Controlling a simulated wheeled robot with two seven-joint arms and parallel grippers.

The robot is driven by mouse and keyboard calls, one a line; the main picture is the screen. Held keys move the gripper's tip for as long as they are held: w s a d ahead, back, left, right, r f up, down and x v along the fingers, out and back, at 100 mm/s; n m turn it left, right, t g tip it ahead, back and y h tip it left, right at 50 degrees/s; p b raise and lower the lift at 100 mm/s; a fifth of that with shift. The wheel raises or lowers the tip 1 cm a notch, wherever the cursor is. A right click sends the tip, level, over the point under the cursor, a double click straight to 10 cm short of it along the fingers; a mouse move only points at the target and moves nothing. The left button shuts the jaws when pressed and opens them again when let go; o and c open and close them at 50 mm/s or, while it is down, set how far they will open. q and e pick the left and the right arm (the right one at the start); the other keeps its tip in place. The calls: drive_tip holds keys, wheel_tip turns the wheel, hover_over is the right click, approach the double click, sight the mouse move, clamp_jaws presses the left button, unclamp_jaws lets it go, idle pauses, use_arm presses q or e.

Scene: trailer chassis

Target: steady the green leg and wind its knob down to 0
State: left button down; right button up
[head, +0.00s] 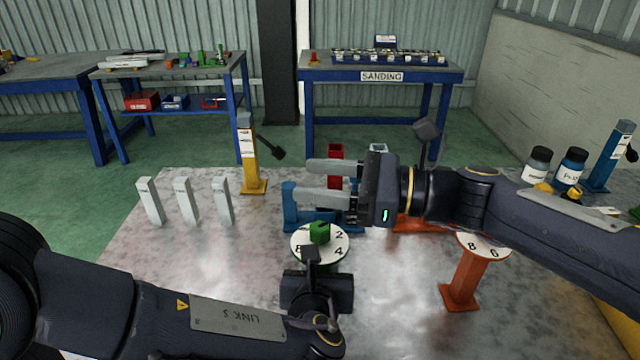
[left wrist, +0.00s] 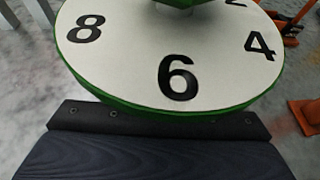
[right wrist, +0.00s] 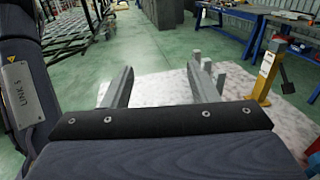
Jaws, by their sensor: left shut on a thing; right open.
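The green leg's round white dial (head: 304,240) with a green rim stands at the table's middle, and its green knob (head: 320,230) sits on top. The dial (left wrist: 130,45) also fills the left wrist view, with 8, 6 and 4 readable and part of the knob (left wrist: 185,3) at the top edge. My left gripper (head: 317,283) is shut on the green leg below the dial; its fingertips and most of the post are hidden. My right gripper (head: 310,181) is open and empty, above and behind the dial, its fingers pointing left. The knob's exact reading cannot be told.
Blue (head: 291,205) and red (head: 335,155) parts stand behind the dial. An orange leg (head: 465,280) with a numbered dial is at right, partly under my right arm. A yellow leg (head: 250,165) and three pale blocks (head: 184,200) stand at left. The table's left front is clear.

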sight(326, 227)
drive_tip(key=s+d+f+g+h, duration=0.15)
drive_tip(key=d+f+h, duration=0.25)
drive_tip(key=d, duration=0.6)
drive_tip(key=shift+t, duration=0.25)
drive_tip(key=x, duration=1.1)
drive_tip(key=shift+s+a+f, duration=0.1)
drive_tip(key=shift+s+f, duration=0.2)
drive_tip(key=shift+f, duration=0.15)
drive_tip(key=c, duration=1)
